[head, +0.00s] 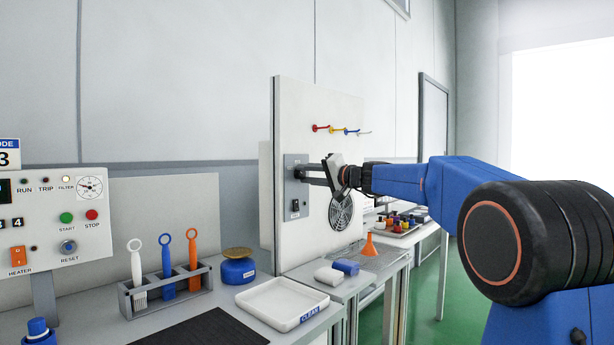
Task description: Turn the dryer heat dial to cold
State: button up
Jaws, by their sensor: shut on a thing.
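A grey control plate (290,197) is fixed to the upright white panel (296,115) in the head view. It has a dark switch low down. My gripper (304,174) reaches in from the right, with its fingertips against the upper part of this plate. It is shut on the heat dial there. The fingers hide nearly all of the dial, so I cannot read its setting or its marks.
A round fan grille (340,212) sits on the panel just below my gripper. Several coloured hooks (341,130) stick out above. A white tray (282,303), a tool rack (166,291) and an orange funnel (369,245) stand on the benches below.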

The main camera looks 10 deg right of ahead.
jog(key=shift+f+n, duration=0.1)
jog(key=shift+n, duration=0.2)
jog(key=o, duration=1)
jog(key=shift+o, duration=0.2)
jog(key=v, duration=1.7)
jog(key=shift+s, duration=0.15)
jog(key=shift+d, duration=0.1)
